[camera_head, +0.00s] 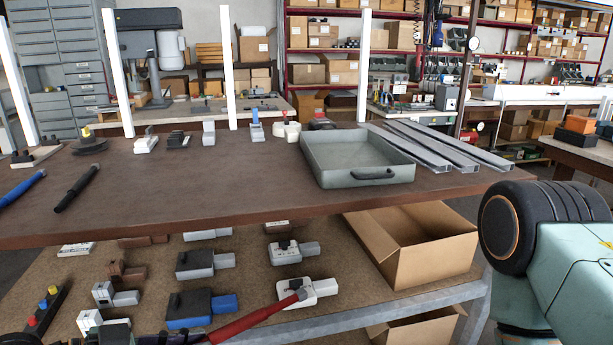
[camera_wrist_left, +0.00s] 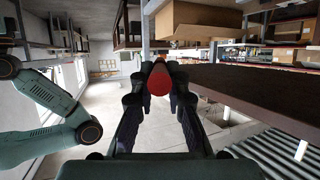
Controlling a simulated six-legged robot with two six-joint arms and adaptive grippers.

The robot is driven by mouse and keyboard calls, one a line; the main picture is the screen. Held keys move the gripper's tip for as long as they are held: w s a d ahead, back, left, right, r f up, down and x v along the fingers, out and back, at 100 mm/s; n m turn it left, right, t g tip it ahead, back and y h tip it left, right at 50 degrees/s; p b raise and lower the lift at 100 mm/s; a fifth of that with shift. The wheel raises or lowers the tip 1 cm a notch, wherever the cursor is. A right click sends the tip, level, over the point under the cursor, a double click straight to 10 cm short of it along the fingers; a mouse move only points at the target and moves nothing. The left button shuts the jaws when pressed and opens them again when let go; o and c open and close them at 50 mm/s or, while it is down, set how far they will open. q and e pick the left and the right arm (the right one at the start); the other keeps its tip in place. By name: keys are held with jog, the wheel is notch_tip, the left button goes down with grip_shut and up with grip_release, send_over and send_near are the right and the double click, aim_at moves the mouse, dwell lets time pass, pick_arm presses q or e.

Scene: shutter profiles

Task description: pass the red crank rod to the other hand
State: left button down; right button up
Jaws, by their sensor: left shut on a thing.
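The red crank rod (camera_head: 250,320) shows at the bottom of the head view. It slants up to the right, and its thin far end lies in front of the lower shelf. My left gripper (camera_wrist_left: 159,83) is shut on the rod; in the left wrist view the rod (camera_wrist_left: 159,78) is seen nearly end-on, as a red round shape between the dark fingers. In the head view only a dark part of that gripper shows at the bottom edge. My right gripper is in neither view.
A brown table (camera_head: 200,190) bears a grey tray (camera_head: 350,178), metal profiles (camera_head: 435,143), a blue tool (camera_head: 22,190) and a black tool (camera_head: 77,188). Below it, a lower shelf (camera_head: 255,265) holds several small fixtures and an open cardboard box (camera_head: 435,255).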

pick_arm(q)
jog(key=f, duration=0.1)
jog(key=f+b, duration=0.1)
jog(key=b, duration=0.1)
jog(key=shift+s+f, duration=0.25)
jog(key=shift+f, duration=0.15)
jog(key=shift+w+f, duration=0.2)
